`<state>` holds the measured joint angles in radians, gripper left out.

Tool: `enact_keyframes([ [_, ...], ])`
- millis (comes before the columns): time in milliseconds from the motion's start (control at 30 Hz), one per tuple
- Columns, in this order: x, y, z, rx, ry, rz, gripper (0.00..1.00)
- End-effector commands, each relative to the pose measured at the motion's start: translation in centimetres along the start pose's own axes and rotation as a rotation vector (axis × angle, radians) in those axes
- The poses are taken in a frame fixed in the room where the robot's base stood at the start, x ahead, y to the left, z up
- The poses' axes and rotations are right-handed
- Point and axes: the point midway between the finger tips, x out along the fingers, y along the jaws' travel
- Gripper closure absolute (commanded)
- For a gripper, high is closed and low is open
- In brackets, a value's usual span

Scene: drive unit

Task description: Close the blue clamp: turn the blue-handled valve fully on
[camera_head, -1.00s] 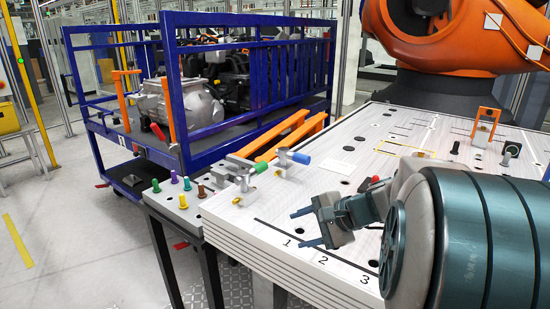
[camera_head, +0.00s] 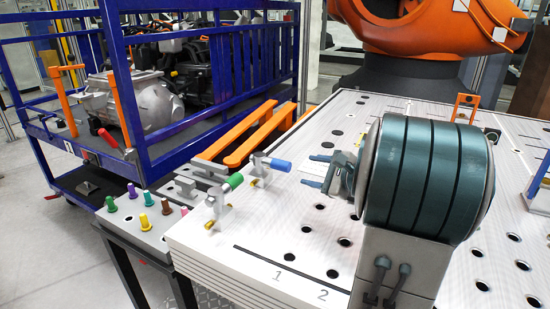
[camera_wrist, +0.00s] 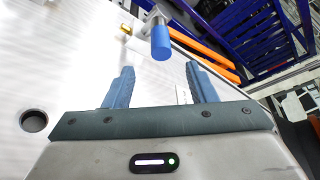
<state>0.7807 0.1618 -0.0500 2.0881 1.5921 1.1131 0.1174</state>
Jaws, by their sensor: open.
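The blue-handled clamp stands near the left edge of the white table, and its blue handle (camera_head: 280,165) points right in the head view. In the wrist view the blue handle (camera_wrist: 160,42) lies ahead of my fingers, between their lines and pointing toward me. My gripper (camera_head: 312,170) is open and empty, just right of the handle in the head view; its two blue fingers (camera_wrist: 160,85) show apart in the wrist view. The handle does not appear to be between the fingertips. A green-handled clamp (camera_head: 233,182) stands left of the blue one.
Two orange bars (camera_head: 250,140) lie behind the clamps. A blue cart (camera_head: 200,130) with an engine stands to the left. Several coloured pegs (camera_head: 148,198) stand on a side stand. The white table (camera_head: 215,255) is clear in front, with holes.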

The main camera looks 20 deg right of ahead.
Motion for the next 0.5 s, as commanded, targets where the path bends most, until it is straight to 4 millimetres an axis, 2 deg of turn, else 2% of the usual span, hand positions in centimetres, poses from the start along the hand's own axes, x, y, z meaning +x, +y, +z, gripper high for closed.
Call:
enact_keyframes([
  [233,2.4,-0.3,-0.5,0.006,0.011,-0.008,0.49],
  [500,8.1,-0.5,-0.7,0.006,0.013,-0.010,0.49],
])
